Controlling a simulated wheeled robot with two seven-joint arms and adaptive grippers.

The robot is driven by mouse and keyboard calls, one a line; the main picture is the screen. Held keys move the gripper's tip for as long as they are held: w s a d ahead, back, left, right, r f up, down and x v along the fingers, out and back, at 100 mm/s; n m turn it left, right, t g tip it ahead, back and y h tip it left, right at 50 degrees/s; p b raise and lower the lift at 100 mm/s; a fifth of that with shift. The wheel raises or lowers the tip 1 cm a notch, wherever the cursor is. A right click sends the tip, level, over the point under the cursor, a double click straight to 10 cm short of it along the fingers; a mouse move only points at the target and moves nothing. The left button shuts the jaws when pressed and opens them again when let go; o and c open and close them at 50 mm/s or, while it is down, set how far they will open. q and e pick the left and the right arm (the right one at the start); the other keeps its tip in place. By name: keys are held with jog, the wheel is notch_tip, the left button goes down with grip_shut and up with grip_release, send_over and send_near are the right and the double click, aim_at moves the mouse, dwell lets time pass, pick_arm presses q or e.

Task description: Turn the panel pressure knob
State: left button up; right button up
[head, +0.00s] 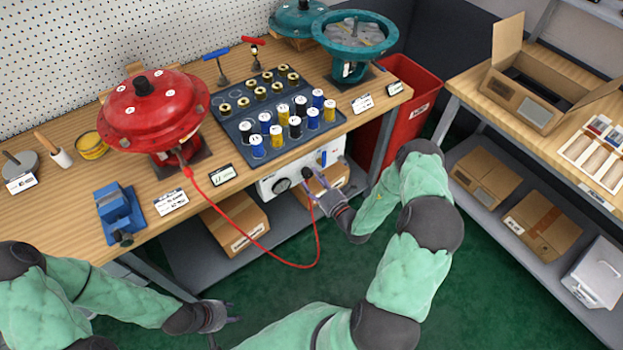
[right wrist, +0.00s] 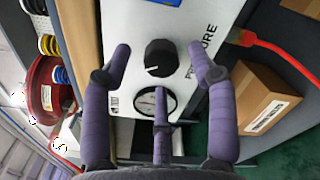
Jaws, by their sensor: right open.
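The white pressure panel (head: 268,187) hangs under the front edge of the bench. Its black pressure knob (right wrist: 160,58) has a white pointer line and shows in the right wrist view between my finger tips, beside the round gauge (right wrist: 142,104). My right gripper (head: 318,190) is open in front of the panel, with two fingers on either side of the knob and one over the gauge. I see gaps between the fingers and the knob; depth is hard to tell. My left gripper (head: 226,326) is empty and open, low at the front, away from the bench.
A red hose (head: 272,262) loops from the red actuator (head: 150,105) to a fitting beside the knob. Cardboard boxes (head: 236,228) sit on the shelf below. A spool tray (head: 229,128) lies on the bench above. A red bin (head: 408,100) stands at right.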

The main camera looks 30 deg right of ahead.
jog(key=shift+w+a, duration=0.1)
jog(key=shift+w, duration=0.8)
jog(key=c, duration=1.1)
jog(key=shift+r+n, duration=0.1)
jog(key=shift+n, duration=0.3)
jog(key=shift+c, duration=0.2)
jog(key=o, duration=1.1)
jog(key=shift+o, duration=0.2)
